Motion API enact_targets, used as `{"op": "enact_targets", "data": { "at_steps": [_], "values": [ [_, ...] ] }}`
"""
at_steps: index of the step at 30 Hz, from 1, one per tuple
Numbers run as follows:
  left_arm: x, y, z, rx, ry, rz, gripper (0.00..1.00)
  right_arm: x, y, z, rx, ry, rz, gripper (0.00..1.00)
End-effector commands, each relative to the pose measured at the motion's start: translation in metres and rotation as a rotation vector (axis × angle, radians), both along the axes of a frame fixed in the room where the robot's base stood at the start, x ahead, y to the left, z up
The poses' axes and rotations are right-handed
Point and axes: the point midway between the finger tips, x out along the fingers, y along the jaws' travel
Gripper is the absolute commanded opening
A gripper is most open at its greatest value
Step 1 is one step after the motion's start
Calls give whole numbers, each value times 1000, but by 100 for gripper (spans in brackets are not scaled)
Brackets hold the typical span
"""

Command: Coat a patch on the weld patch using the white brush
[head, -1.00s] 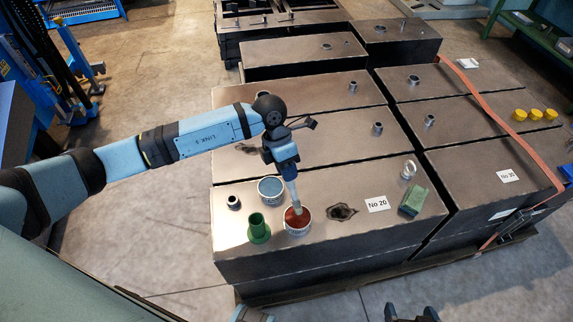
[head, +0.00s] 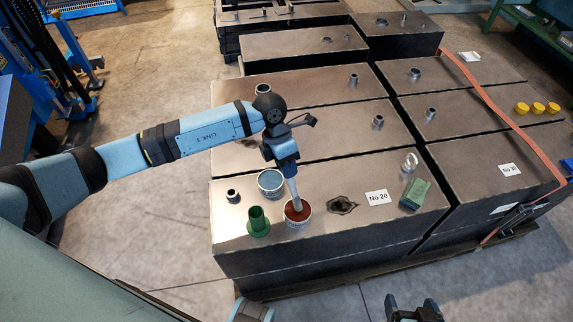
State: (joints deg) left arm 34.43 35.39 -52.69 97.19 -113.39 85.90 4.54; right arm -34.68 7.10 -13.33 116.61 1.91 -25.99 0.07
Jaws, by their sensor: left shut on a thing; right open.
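My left gripper (head: 285,163) is shut on the white brush (head: 293,189) and points it down. The brush's lower end is inside a can of red-brown paint (head: 298,222), so its bristles are hidden. The weld patch (head: 342,206) is a dark, rough-edged mark on the metal top, to the right of the can and left of the "No 20" label (head: 377,197). My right gripper (head: 415,309) is open and empty at the bottom edge of the head view, in front of the tanks.
A green block (head: 415,193) and a metal ring (head: 410,162) are at the right. Short pipe stubs (head: 378,121) rise from the tanks. An orange strap (head: 497,110) crosses the right tanks.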

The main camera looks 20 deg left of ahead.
Motion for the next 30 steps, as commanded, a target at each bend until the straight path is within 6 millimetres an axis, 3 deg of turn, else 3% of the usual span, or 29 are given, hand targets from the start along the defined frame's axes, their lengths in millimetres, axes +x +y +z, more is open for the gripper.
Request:
{"op": "enact_targets", "data": {
  "at_steps": [30],
  "values": [
    [0,0,-12,0,0,0,2,-2,1,-10,0,3,2,88]
  ]
}}
